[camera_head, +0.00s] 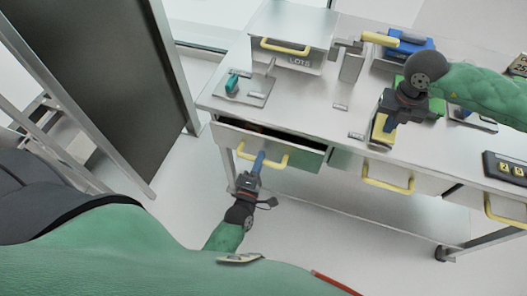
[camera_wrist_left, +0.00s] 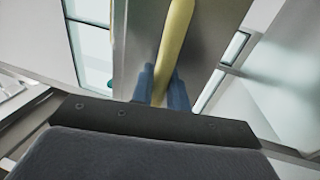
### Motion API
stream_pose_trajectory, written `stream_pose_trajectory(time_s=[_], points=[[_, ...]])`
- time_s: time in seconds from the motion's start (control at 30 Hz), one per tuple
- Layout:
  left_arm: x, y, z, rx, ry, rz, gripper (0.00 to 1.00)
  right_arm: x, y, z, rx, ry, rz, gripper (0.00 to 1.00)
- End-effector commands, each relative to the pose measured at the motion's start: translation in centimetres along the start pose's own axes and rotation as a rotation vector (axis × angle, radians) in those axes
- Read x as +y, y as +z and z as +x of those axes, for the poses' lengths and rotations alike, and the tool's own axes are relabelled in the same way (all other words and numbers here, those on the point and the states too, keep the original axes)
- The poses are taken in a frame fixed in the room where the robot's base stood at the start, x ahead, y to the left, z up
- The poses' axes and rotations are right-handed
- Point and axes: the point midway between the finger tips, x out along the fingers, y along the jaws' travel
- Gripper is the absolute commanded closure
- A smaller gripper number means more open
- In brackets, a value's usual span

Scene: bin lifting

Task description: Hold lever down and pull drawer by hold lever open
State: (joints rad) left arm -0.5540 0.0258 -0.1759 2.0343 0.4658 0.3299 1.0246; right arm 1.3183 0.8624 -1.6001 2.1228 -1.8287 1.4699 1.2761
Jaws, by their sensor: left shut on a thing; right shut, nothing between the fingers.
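The drawer (camera_head: 300,155) on the left of the workbench stands pulled out, and its inside is partly visible. My left gripper (camera_head: 259,160) is shut on the drawer's yellow handle (camera_head: 280,162). In the left wrist view the blue fingers (camera_wrist_left: 162,88) sit on either side of the yellow handle bar (camera_wrist_left: 176,38). A yellow lever (camera_head: 381,130) stands at the bench's front edge, right of the open drawer. My right gripper (camera_head: 386,117) is shut at this lever, with nothing between its fingers. Its fingertips are partly hidden, so contact is unclear.
Two more yellow-handled drawers (camera_head: 388,182) (camera_head: 505,212) lie to the right. A small teal-handled device (camera_head: 233,82), a grey box (camera_head: 290,28) with a yellow handle, a blue block (camera_head: 410,48) and a number display (camera_head: 507,168) are on the bench. The floor before the bench is clear.

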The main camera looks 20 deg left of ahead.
Motion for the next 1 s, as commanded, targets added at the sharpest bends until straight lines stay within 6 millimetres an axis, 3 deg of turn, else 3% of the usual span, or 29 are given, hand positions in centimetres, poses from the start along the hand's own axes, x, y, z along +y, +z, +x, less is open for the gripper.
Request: stream_pose_trajectory(time_s=[0.17, 0.5, 0.53, 0.6, 1.0], points=[[0.2, 0.0, -1.6, -0.001, -0.002, 0.000, 1.00, 0.0, -0.1, 0.1, 0.001, 0.000, 0.000, 1.00], [0.3, 0.0, -1.8, 0.000, -0.001, 0.000, 1.00, 0.0, -0.1, 0.1, 0.002, 0.000, 0.000, 1.00], [0.3, 0.0, -1.8, 0.000, -0.001, 0.000, 0.78, 0.0, -0.1, 0.1, 0.002, 0.000, 0.000, 1.00], [0.3, 0.0, -1.8, 0.000, -0.001, 0.000, 0.66, 0.0, -0.1, 0.1, 0.002, 0.000, 0.000, 1.00], [0.3, 0.0, -2.4, 0.000, -0.001, 0.000, 0.66, 0.0, -0.1, 0.1, 0.002, 0.000, 0.000, 1.00]])
